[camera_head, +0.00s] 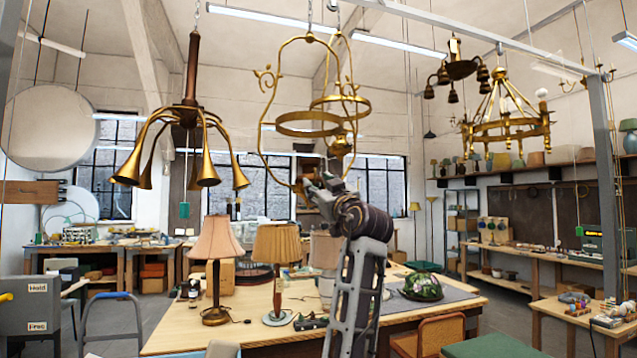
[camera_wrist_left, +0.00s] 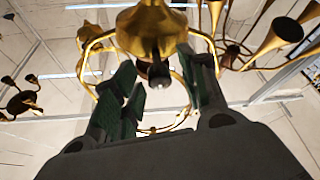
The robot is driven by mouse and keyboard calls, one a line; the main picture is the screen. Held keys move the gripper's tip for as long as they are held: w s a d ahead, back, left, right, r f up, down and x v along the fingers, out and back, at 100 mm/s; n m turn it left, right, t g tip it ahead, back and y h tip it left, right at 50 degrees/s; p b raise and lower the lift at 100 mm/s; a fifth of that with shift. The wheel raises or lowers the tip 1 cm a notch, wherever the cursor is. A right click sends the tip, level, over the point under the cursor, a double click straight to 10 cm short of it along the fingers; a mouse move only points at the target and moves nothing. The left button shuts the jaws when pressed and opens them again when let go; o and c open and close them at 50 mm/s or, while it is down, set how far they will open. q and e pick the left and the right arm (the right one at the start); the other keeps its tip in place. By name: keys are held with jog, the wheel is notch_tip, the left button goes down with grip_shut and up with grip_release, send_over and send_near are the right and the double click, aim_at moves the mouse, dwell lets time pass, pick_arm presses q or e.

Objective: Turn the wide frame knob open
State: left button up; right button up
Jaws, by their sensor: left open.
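The wide brass frame (camera_head: 261,110) of a hanging lamp stands in the middle of the head view, with brass rings inside it. In the left wrist view a dark knob (camera_wrist_left: 159,76) sticks out below the brass lower fitting (camera_wrist_left: 150,32). My left gripper (camera_head: 312,178) is raised at the bottom of the frame in the head view and hides part of the fitting there. In the left wrist view its two dark green fingers (camera_wrist_left: 163,92) are apart, with the knob showing between them. I cannot tell whether either finger touches it. My right gripper is not in view.
A brass horn-armed chandelier (camera_head: 187,115) hangs to the left and a ring chandelier (camera_head: 507,128) to the right. The air beside the frame looks open.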

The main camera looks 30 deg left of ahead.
pick_arm(q)
jog(key=shift+w+a+r, duration=0.15)
jog(key=shift+w+a, duration=0.1)
jog(key=shift+a, duration=0.2)
grip_shut()
